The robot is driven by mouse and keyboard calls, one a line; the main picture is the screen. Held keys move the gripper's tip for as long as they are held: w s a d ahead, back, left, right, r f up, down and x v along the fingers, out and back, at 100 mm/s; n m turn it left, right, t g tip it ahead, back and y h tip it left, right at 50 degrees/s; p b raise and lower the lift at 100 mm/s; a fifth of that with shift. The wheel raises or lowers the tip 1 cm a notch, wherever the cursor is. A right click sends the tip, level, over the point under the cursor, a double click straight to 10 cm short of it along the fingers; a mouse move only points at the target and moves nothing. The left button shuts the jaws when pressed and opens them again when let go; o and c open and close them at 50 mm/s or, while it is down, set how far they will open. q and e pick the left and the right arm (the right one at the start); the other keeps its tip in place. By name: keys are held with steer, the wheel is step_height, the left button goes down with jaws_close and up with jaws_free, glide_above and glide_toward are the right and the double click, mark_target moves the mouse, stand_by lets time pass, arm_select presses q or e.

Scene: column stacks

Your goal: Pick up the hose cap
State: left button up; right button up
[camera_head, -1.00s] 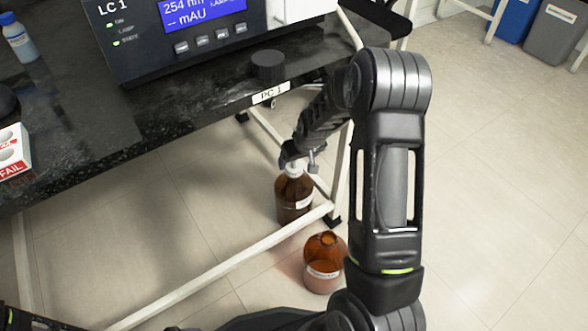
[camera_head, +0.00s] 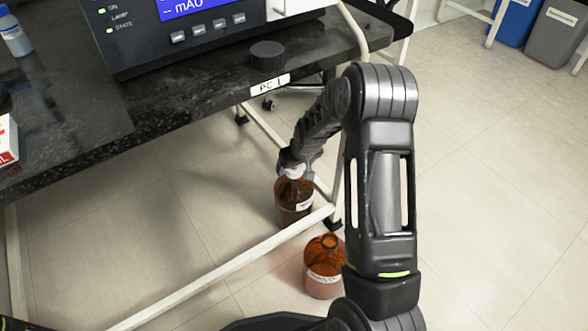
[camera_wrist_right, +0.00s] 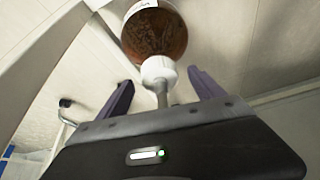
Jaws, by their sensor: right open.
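The hose cap (camera_wrist_right: 157,69) is white with a grey stem and sits on the neck of a brown bottle (camera_head: 293,205) on the floor. In the head view only a bit of the cap (camera_head: 294,173) shows, mostly hidden by my right gripper (camera_head: 299,168). In the wrist view my right gripper (camera_wrist_right: 163,92) is open. Its two purple fingers stand apart on either side of the stem, with the cap just beyond the fingertips. I cannot tell whether either finger touches it. My left gripper is not in view.
A second brown bottle (camera_head: 325,270) stands nearby on the floor. A white frame bar (camera_head: 235,263) runs low across the floor beside the bottles. The black bench (camera_head: 190,100) overhangs at upper left, with a dark round cap (camera_head: 267,54) near its edge.

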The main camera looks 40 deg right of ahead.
steer(key=shift+c, duration=0.5)
steer(key=c, duration=1.3)
